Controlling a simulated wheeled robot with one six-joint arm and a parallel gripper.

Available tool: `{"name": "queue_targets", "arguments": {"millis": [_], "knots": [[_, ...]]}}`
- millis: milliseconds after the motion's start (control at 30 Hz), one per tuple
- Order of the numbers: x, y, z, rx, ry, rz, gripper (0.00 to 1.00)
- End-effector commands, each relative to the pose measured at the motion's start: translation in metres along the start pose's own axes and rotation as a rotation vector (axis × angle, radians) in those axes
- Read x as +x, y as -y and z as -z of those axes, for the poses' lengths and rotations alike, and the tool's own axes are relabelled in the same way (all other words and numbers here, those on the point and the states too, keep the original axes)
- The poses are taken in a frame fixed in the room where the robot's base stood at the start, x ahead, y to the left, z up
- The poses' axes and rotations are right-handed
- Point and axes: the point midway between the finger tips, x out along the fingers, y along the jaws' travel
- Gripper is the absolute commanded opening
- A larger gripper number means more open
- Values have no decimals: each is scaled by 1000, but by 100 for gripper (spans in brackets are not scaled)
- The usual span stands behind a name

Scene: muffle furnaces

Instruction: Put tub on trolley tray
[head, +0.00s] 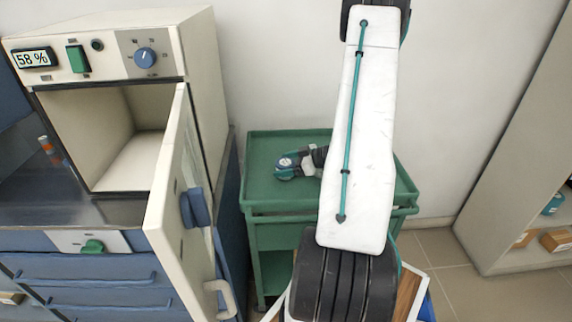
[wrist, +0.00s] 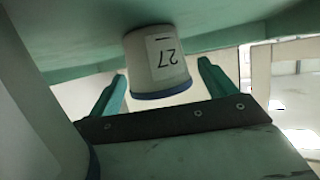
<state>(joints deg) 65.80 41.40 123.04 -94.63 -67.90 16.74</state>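The tub (wrist: 160,62) is white with a blue-grey rim and a label reading 27. The wrist view looks upside down, and in it the tub's base meets the green surface of the trolley tray. In the head view the tub (head: 288,161) is a small round shape on the trolley tray (head: 262,146). My gripper (wrist: 161,72) has its two green fingers spread on either side of the tub, with a gap on both sides. In the head view my gripper (head: 291,166) is low over the tray, partly hidden behind my arm.
A furnace (head: 110,50) with its door (head: 180,215) swung open stands at left on a blue cabinet (head: 100,285); its chamber looks empty. A small orange-topped vial (head: 46,146) stands on the counter. Shelves with boxes (head: 556,240) are at right. Much of the tray is bare.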

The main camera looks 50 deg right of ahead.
Motion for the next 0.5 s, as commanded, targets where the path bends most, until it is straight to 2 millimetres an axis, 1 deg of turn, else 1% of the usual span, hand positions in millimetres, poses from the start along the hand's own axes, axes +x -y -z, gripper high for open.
{"name": "queue_targets", "arguments": {"millis": [167,233,367,500], "knots": [[-1,0,3,-1,0,0,83],[-8,0,3,-1,0,-2,83],[-30,-1,3,0,0,-5,83],[-62,-1,3,-1,0,-6,83]]}}
